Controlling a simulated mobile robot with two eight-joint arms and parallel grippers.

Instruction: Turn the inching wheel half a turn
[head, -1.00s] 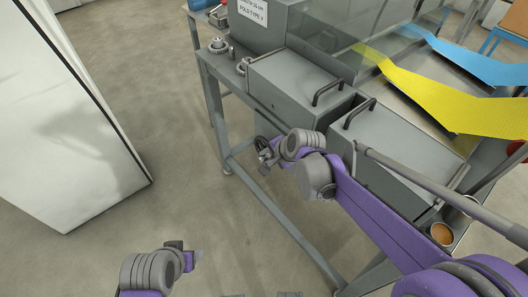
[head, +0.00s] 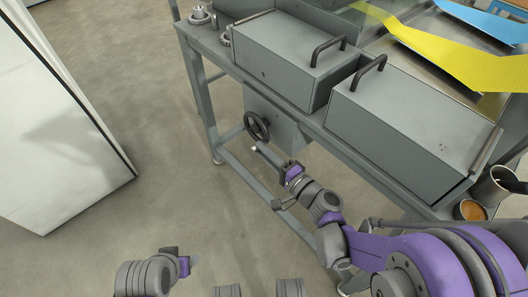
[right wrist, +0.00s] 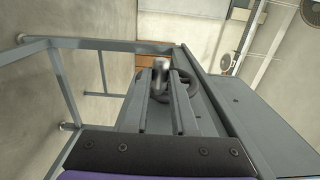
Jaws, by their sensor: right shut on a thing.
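The inching wheel (head: 257,126) is a dark spoked handwheel on the side of a grey box under the machine's table. In the right wrist view the wheel (right wrist: 181,92) is partly hidden behind my fingers. My right gripper (head: 261,149) is at the wheel's lower edge. In the right wrist view its two long fingers (right wrist: 161,80) are shut on the wheel's pale handle (right wrist: 160,72), which looks blurred. My left gripper (head: 190,262) is low at the left, away from the wheel; its jaw opening is unclear.
The machine table's legs and lower rail (head: 230,158) stand close to my right arm. Two grey covers with black handles (head: 330,48) sit above the wheel. A white cabinet (head: 55,130) stands at the left. The floor between is clear.

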